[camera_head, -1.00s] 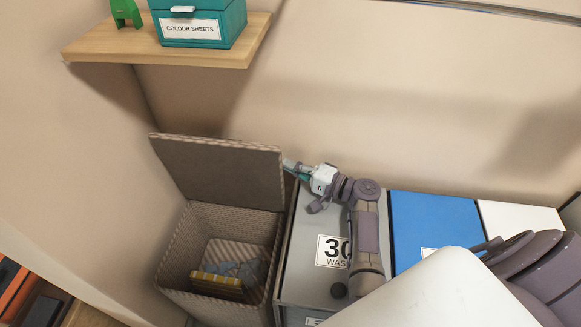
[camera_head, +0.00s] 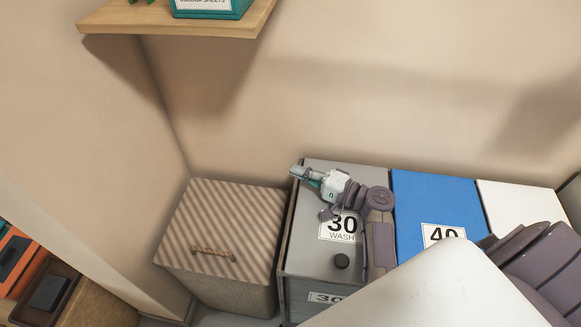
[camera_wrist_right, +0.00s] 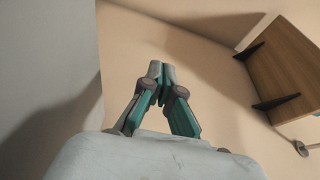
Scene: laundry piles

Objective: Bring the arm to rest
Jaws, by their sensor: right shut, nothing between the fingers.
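My right gripper (camera_head: 301,172) is shut and empty in the head view. It is above the left back edge of the grey bin marked 30 WASH, just right of the wicker hamper. In the right wrist view its teal-sided fingers (camera_wrist_right: 161,72) meet at the tips with only wall behind them. The arm reaches in from the lower right over the grey bin. The wicker hamper (camera_head: 225,225) has its striped lid down, with a rope handle (camera_head: 212,252) on top; its inside is hidden. My left gripper does not show.
The grey bin (camera_head: 310,240), a blue bin (camera_head: 435,205) marked 40 and a white bin (camera_head: 515,200) stand in a row along the wall. A wooden shelf (camera_head: 180,18) with a teal box (camera_head: 215,8) juts out above. Orange and dark items (camera_head: 25,262) lie at lower left.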

